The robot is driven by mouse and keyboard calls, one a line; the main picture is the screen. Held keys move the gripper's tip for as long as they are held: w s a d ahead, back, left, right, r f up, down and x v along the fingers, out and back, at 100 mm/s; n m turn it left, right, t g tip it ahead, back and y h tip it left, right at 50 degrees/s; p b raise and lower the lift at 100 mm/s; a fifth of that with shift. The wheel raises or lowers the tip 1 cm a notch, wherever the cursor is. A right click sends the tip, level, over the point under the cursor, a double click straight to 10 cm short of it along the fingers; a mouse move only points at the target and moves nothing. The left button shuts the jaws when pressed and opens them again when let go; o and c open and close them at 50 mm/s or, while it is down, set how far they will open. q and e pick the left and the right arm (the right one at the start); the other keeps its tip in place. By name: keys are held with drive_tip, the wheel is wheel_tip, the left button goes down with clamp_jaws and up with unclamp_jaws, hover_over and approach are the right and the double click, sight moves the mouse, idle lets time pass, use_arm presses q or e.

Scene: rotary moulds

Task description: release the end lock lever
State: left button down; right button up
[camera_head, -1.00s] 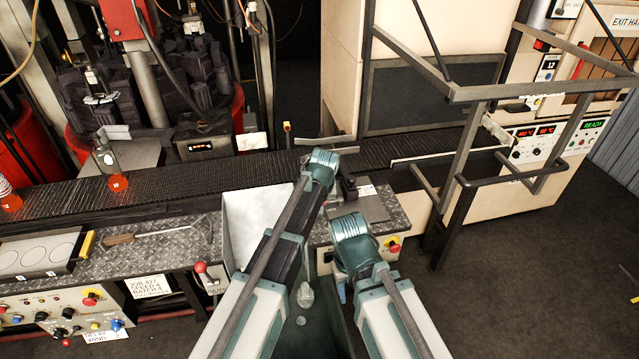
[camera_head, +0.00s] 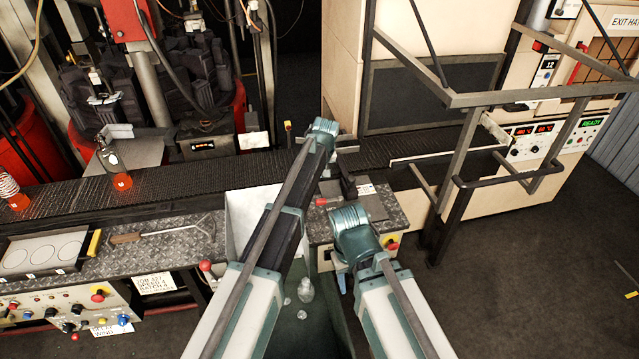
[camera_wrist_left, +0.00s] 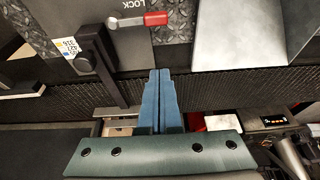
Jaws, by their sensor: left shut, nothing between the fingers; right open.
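The end lock lever has a red handle (camera_wrist_left: 150,19) and lies flat on a plate marked LOCK, at the top of the left wrist view. In the head view its red end (camera_head: 322,201) shows small beside my left arm. My left gripper (camera_wrist_left: 158,75) is shut and empty, its blue fingers below the red handle in the left wrist view and apart from it. In the head view the left fingers are hidden behind my own wrist. My right gripper (camera_head: 343,284) points down near the table's front edge. Only a bit of blue finger shows under its wrist.
A black pivoting arm (camera_wrist_left: 97,62) stands close beside the lever. The dark conveyor (camera_head: 190,175) runs behind, carrying a bottle with orange liquid (camera_head: 118,172). A pale chute (camera_head: 240,215) is left of the lock plate. A metal rail frame (camera_head: 470,140) stands right.

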sight(329, 201)
use_arm(q)
drive_tip(key=b+x, duration=0.9)
drive_tip(key=x, duration=0.1)
drive_tip(key=shift+f, duration=0.1)
drive_tip(key=s, duration=0.2)
drive_tip(key=s+d, duration=0.1)
drive_tip(key=shift+s+r, duration=0.3)
drive_tip(key=shift+r, duration=0.05)
drive_tip(key=shift+s, duration=0.2)
drive_tip(key=shift+w+d+f, duration=0.1)
